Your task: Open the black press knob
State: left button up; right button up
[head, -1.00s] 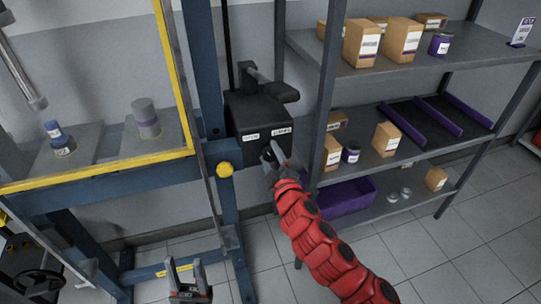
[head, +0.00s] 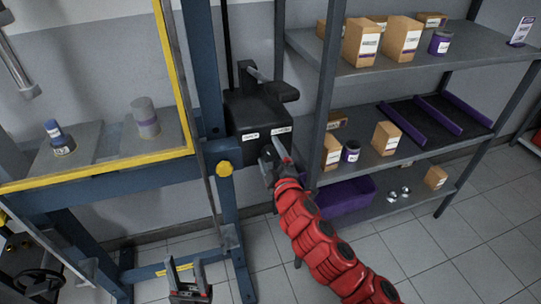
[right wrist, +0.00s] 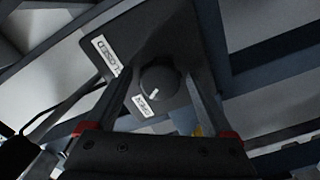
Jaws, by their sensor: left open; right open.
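The black press knob (right wrist: 160,80) is a round dial on the front of the dark valve box (head: 258,112). In the right wrist view it sits between the two fingers of my right gripper (right wrist: 158,90). I cannot tell whether they touch it. The knob's white mark is at its lower left, facing the OPEN label (right wrist: 143,103). The CLOSED label (right wrist: 106,54) is further up left. In the head view my right gripper (head: 274,158) is open at the box's lower front and hides the knob. My left gripper (head: 187,274) is open and empty at the bottom.
The blue press frame (head: 215,70) with a yellow-edged guard (head: 100,168) stands left of the box. A grey shelf rack (head: 400,60) with cardboard boxes and jars stands close on the right. Tiled floor is open at the lower right.

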jog(key=p+v, duration=0.5)
jog(key=v, duration=1.2)
jog(key=shift+s, duration=0.2)
